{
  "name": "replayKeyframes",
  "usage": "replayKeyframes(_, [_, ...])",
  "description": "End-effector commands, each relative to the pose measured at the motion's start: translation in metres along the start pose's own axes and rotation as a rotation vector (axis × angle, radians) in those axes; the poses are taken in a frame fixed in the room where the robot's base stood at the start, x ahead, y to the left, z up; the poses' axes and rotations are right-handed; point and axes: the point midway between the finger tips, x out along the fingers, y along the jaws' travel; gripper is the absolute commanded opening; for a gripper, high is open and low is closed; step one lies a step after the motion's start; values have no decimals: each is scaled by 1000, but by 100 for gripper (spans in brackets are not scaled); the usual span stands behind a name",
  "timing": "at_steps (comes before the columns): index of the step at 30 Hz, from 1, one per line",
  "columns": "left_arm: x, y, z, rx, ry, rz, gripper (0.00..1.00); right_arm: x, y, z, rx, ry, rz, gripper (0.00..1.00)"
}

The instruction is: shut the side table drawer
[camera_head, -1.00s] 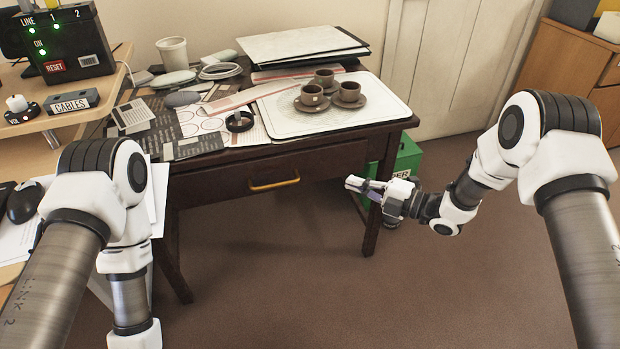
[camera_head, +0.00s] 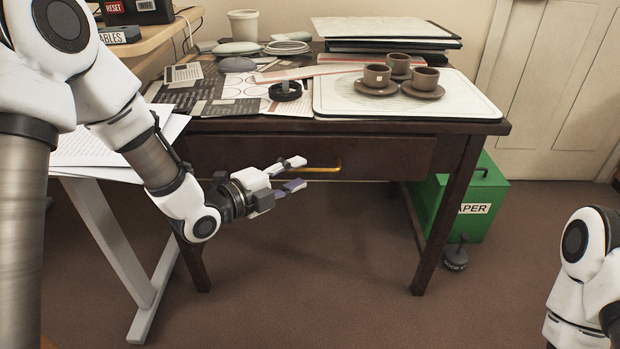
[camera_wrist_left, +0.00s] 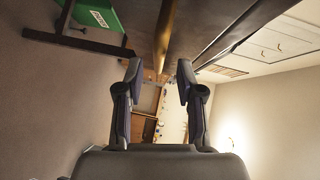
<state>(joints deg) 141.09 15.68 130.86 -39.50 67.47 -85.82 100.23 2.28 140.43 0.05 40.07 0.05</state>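The side table (camera_head: 470,127) is dark wood. Its drawer (camera_head: 390,158) has a brass bar handle (camera_head: 328,170); how far the drawer stands out is hard to tell. My left gripper (camera_head: 297,174) is open and empty in front of the drawer, its fingers pointing right toward the handle. In the left wrist view the open fingers (camera_wrist_left: 159,82) stand apart, with the brass handle (camera_wrist_left: 162,40) ahead of the gap between them. I cannot tell whether they touch it. My right gripper is out of view; only part of that arm shows at lower right.
On the table top are a tray (camera_head: 335,108) with several brown cups and saucers, papers, a white cup (camera_head: 243,26) and boards (camera_head: 385,32). A green box (camera_head: 485,195) and a dark weight (camera_head: 455,259) stand by the right legs. The front floor is clear.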

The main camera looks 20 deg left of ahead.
Motion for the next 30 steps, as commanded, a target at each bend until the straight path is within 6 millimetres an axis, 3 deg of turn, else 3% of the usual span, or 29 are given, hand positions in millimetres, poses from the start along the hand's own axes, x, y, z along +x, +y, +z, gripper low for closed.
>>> replayKeyframes(3, [23, 4, 0, 4, 2, 1, 37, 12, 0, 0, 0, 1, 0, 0])
replayKeyframes(6, [34, 3, 0, 2, 1, 3, 37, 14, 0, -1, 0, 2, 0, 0])
replayKeyframes(14, [38, 1, 0, -4, -1, 2, 37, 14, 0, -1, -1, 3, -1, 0])
replayKeyframes(18, [38, 1, 0, -3, -1, 2, 0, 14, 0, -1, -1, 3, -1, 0])
replayKeyframes(25, [39, 1, 1, -3, 0, 2, 0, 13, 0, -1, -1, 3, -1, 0])
replayKeyframes(30, [56, -6, 17, -3, 0, 1, 0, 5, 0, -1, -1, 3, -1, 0])
